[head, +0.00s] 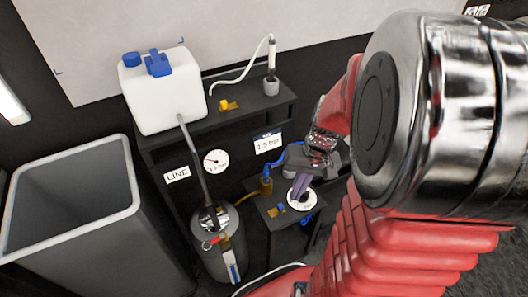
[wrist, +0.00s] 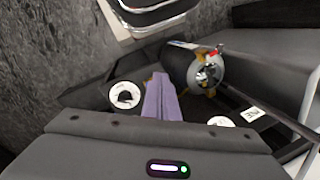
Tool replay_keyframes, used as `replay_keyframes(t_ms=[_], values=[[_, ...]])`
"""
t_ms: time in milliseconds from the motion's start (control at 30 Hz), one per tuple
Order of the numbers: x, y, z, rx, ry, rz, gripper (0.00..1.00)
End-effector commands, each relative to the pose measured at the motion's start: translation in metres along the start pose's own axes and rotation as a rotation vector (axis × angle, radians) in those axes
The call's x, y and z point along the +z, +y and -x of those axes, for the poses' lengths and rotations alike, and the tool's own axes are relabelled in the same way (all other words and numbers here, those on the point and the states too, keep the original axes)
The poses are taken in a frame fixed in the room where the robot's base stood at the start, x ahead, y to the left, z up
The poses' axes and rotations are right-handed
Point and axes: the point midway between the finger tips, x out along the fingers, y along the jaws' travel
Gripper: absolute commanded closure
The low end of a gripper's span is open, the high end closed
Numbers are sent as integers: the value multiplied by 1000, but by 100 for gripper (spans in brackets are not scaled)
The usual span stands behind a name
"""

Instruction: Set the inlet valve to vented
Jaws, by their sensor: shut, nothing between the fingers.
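My gripper (head: 297,194) has purple fingers. They are shut with nothing between them, and point down over a white round dial (head: 303,200) on a low dark stand. The fingers hide part of the dial in the head view. In the wrist view, the fingers (wrist: 158,80) are beside a white dial with a black centre (wrist: 125,95), which lies to their left; contact cannot be told. A blue-handled brass fitting (head: 279,209) is left of the dial in the head view. No inlet valve label is readable, so I cannot tell which fitting it is.
A gauge (head: 215,161) and LINE label (head: 177,175) are behind. A white jug (head: 163,90) stands on a shelf (head: 250,105). A grey bin (head: 130,200) is far left.

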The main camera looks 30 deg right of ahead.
Motion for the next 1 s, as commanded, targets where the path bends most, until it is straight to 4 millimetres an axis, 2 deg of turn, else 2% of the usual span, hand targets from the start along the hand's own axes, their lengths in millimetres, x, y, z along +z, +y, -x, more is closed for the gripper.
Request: replay_keyframes(t_ms=[533, 1000], values=[[-25, 43, -58, -169, -73, -30, 100], [-49, 79, -112, -329, -36, 28, 100]])
